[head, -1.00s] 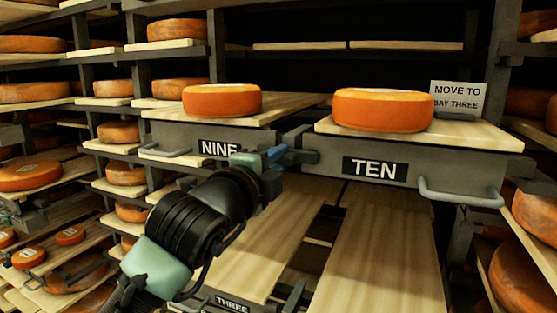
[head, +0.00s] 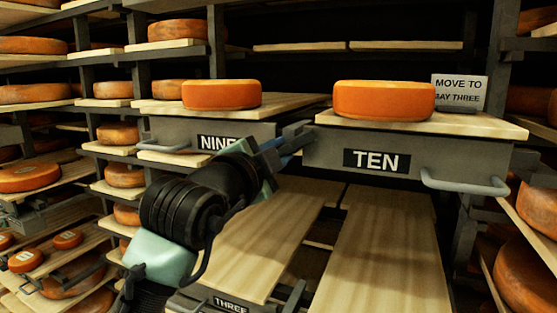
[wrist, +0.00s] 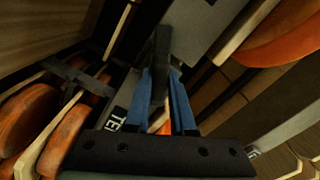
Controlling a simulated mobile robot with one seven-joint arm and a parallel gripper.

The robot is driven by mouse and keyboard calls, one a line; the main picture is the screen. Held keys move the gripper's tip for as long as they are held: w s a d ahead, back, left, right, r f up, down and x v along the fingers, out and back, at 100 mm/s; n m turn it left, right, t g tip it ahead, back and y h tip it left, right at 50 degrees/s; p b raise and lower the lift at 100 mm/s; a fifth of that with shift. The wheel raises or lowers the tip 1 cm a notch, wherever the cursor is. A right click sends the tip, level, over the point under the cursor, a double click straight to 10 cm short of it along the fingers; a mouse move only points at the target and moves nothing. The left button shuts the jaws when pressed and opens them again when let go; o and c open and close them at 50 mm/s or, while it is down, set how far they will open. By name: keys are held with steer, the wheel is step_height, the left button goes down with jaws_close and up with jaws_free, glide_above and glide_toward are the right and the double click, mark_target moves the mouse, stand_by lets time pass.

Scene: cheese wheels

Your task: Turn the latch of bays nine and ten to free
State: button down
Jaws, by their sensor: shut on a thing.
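In the wrist view the dark latch (wrist: 161,52) lies between the blue fingers (wrist: 163,100). The latch pivot is largely hidden by my gripper. My wrist partly covers the NINE label (head: 215,143).
An orange wheel stands on nine (head: 221,94) and another on ten (head: 384,100). A "MOVE TO BAY THREE" sign (head: 459,92) stands behind the right wheel. Bay three's bare boards (head: 385,250) lie below. A pull handle (head: 463,184) juts from ten. Loaded racks flank both sides.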

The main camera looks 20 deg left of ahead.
steer(key=n, duration=0.6)
steer(key=shift+b, duration=0.35)
steer(key=n, duration=0.6)
steer(key=shift+p, duration=0.4)
steer(key=c, duration=0.8)
jaws_free()
steer(key=shift+o, duration=0.2)
steer(key=shift+s, duration=0.1)
steer(key=s+b, duration=0.5)
steer(key=s, duration=0.7)
steer(key=shift+s+a+b, duration=0.2)
steer(key=shift+s+b, duration=0.15)
steer(key=shift+s, duration=0.05)
